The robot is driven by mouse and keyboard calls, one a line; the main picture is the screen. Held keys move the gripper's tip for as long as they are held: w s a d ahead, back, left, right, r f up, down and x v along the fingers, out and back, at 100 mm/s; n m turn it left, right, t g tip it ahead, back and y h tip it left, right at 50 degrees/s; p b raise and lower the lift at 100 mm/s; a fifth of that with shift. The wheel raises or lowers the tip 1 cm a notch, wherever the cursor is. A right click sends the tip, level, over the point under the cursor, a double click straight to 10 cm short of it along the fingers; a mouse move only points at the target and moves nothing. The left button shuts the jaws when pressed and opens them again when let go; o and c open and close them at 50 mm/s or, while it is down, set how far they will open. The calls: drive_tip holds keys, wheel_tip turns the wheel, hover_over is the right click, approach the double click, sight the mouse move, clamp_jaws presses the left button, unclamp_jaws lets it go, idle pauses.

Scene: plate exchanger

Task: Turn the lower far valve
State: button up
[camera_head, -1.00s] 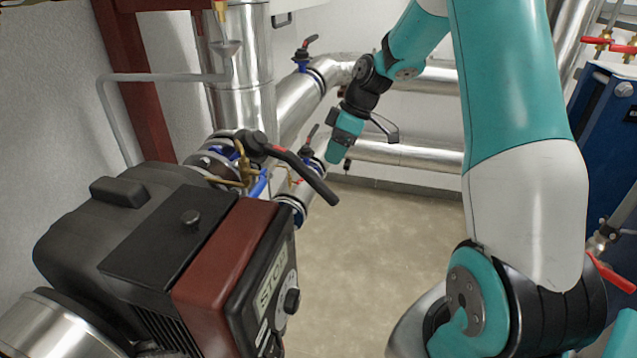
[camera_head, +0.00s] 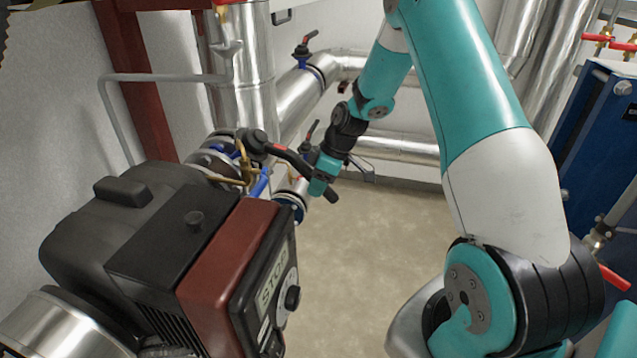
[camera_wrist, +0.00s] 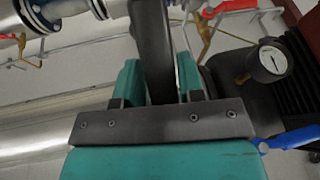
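A valve with a long black lever (camera_head: 290,158) stands in the middle of the camera_head view, with red near its hub. My gripper (camera_head: 322,182) is at the outer end of this lever, whose tip shows past the fingers. In the camera_wrist view the black lever (camera_wrist: 154,45) runs between the two teal fingers of my gripper (camera_wrist: 161,80). The fingers stand apart on both sides of it; contact is hard to judge. Farther back, a lower valve (camera_head: 308,135) is partly hidden behind the lever and gripper. An upper valve (camera_head: 307,52) with a red and black handle sits on the pipe above.
A dark pump with a red-brown control box (camera_head: 225,255) stands at the lower left, close to the lever. Silver pipes (camera_head: 400,147) run behind my gripper. A pressure gauge (camera_wrist: 268,62) is right of the fingers in the camera_wrist view. The floor (camera_head: 365,240) is clear.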

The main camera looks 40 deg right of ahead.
clamp_jaws()
drive_tip(key=shift+w+d, duration=0.1)
drive_tip(key=shift+d, duration=0.05)
drive_tip(key=w+d+r+n+t+h+b, duration=0.2)
drive_tip(key=w+d+r+n+h+b, duration=0.15)
drive_tip(key=w+d+n+b, duration=0.6)
drive_tip(key=w+a+r+n+t+b, duration=0.2)
drive_tip(key=w+r+n, duration=0.4)
drive_tip(key=w+r, duration=0.3)
drive_tip(key=shift+w+a+r+t+h+b, duration=0.2)
drive_tip(key=shift+w+a+t+h+b, duration=0.2)
drive_tip(key=shift+w+a+t, duration=0.55)
drive_tip(key=shift+r, duration=0.1)
